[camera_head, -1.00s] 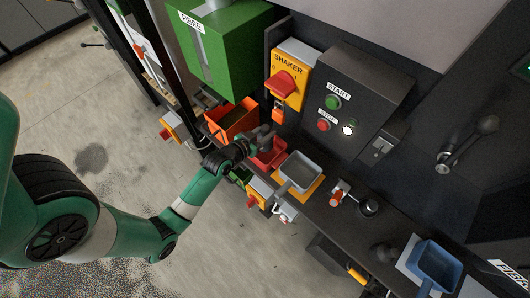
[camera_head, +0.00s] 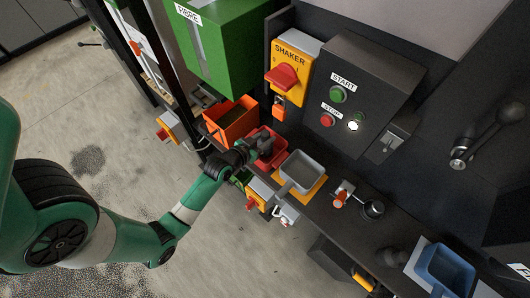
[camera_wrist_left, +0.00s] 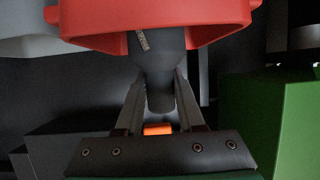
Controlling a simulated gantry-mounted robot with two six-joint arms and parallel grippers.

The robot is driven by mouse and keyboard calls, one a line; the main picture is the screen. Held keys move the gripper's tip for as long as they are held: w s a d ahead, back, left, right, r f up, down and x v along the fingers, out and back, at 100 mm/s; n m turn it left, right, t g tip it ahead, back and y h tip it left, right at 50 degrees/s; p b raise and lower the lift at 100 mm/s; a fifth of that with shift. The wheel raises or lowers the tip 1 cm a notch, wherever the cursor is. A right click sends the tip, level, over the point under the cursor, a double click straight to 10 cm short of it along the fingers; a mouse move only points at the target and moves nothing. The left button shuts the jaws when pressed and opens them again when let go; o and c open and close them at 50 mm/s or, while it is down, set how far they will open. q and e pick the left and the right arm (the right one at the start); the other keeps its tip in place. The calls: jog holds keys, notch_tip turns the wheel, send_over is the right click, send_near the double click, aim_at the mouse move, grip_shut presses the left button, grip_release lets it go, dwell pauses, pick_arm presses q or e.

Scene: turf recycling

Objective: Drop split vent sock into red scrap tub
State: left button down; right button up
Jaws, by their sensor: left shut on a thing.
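My left gripper (camera_head: 250,149) is shut on the split vent sock (camera_head: 263,141), a dark grey tube. The red scrap tub (camera_head: 276,155) stands on the dark bench, and the sock's far end shows over it in the head view. In the left wrist view the sock (camera_wrist_left: 158,62) is pinched between the fingertips (camera_wrist_left: 159,84), with its far end in front of the red tub (camera_wrist_left: 90,22). A light slanted mark shows on the sock. I cannot tell how deep the sock reaches into the tub. My right gripper is not in view.
An orange bin (camera_head: 232,122) stands left of the tub, and a grey scoop-like tray (camera_head: 300,172) to its right. A blue tray (camera_head: 446,270) is at the far right. The shaker box (camera_head: 291,62) and the start/stop panel (camera_head: 358,85) rise behind the bench.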

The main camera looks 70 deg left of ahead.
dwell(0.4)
pick_arm(q)
jog(key=shift+c, duration=2.2)
grip_release()
jog(key=p+v, duration=0.1)
jog(key=v, duration=1)
jog(key=shift+s+r, duration=0.15)
jog(key=shift+s, duration=0.1)
jog(key=shift+d, duration=0.1)
